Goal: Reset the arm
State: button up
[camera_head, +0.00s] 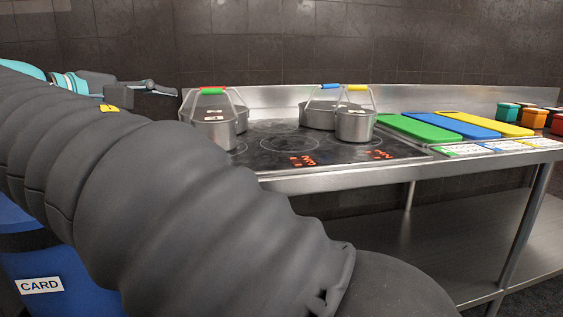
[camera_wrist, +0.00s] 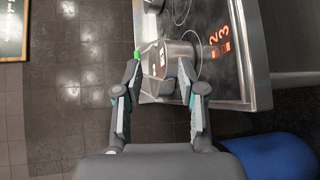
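My gripper (camera_wrist: 160,105) is open in the wrist view, its two fingers apart with nothing held between them. Beyond the fingertips is a grey metal pot (camera_wrist: 176,55) at the edge of the hob (camera_wrist: 222,70). In the head view my dark, ribbed arm crosses the left and lower foreground. My gripper (camera_head: 160,88) shows there only in part at the upper left, left of the pots and above the hob's height.
Several metal pots with coloured handles, one of them green-handled (camera_head: 212,132), stand on the hob (camera_head: 290,150). Green (camera_head: 418,129), blue (camera_head: 452,125) and yellow boards (camera_head: 493,123) lie to the right. A blue CARD bin (camera_head: 70,275) is at lower left.

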jog(key=w+d+f+m+g+y, duration=0.1)
jog(key=d+f+g, duration=0.1)
jog(key=d+f, duration=0.45)
jog(key=d+f+m+g+y, duration=0.1)
jog(key=d+f+g, duration=0.15)
jog(key=d, duration=0.65)
jog(key=w+d+f+m+g+y, duration=0.1)
jog(key=d+f, duration=0.4)
jog(key=d, duration=0.3)
jog(key=s+d+f+m+y, duration=0.1)
jog(key=s+d+f+m, duration=0.2)
jog(key=s+f, duration=0.2)
jog(key=s+d+f+m+g+y, duration=0.1)
jog(key=s+d+f+m+y, duration=0.1)
jog(key=s+f, duration=0.4)
jog(key=s+d+f+m+g+y, duration=0.1)
jog(key=s+d+f+m, duration=0.3)
jog(key=f, duration=0.5)
jog(key=shift+s+d+f+m+y, duration=0.3)
jog(key=shift+s+d+m+y, duration=0.1)
jog(key=shift+s+d+y, duration=0.4)
jog(key=shift+w+d, duration=0.1)
jog(key=shift+w, duration=0.05)
